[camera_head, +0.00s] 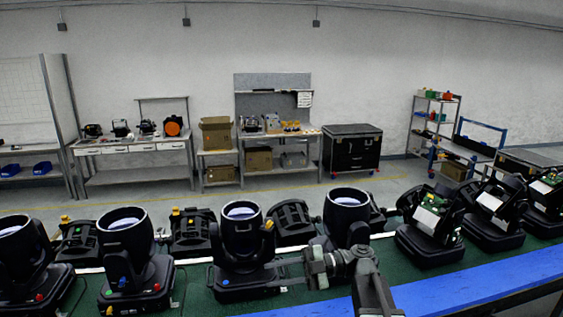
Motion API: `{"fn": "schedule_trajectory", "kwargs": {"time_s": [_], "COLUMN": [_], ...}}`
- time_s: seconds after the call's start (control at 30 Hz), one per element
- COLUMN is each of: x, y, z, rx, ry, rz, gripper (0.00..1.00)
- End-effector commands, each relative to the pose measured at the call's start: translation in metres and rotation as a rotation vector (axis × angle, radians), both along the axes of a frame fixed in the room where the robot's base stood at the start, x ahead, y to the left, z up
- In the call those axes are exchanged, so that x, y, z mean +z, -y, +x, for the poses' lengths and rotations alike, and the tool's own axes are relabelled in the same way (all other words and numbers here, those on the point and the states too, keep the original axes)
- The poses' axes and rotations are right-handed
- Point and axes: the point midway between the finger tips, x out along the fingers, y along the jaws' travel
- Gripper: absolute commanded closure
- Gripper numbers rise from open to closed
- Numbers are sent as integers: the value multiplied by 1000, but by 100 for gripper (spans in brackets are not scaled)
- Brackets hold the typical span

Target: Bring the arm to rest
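My arm (368,285) rises from the bottom edge, right of centre, over the front of the bench. My gripper (288,273) points left beside the base of the middle moving-head lamp (243,235). Its two thin fingers look apart, with nothing clearly between them. Whether they touch the lamp's base cannot be told. A further lamp (347,215) stands just behind my arm, its base partly hidden by it.
More lamps (125,232) stand in a row on the green bench top (390,265). Opened units with circuit boards (432,212) stand at right. A blue strip (470,288) runs along the front edge. Worktables (130,147), a black case (351,150) and a shelf (433,125) stand by the far wall.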

Motion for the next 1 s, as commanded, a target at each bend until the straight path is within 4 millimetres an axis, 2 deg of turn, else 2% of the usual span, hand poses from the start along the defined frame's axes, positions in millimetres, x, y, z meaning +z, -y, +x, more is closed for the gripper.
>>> {"fn": "schedule_trajectory", "kwargs": {"time_s": [0.03,0.17,0.37,0.47,0.53,0.6,0.67,0.7,0.73,0.8,0.87,0.9,1.0], "x": [-16,-53,-129,-178,-220,-264,-297,-314,-325,-342,-347,-349,-352], "y": [-3,-10,-15,-10,-1,18,40,57,71,104,131,147,174], "z": [-4,-13,-25,-32,-37,-42,-44,-45,-45,-45,-43,-41,-36], "rx": [6,14,-12,-69,-149,-289,-457,-592,-700,-979,-1225,-1379,-1688], "ry": [-1,-6,-142,-290,-440,-628,-800,-913,-996,-1175,-1310,-1386,-1543], "rz": [-9,-86,-325,-509,-674,-864,-1016,-1102,-1157,-1239,-1255,-1239,-1142], "gripper": [69,69,69,69,69,69,69,69,69,69,69,69,69]}}
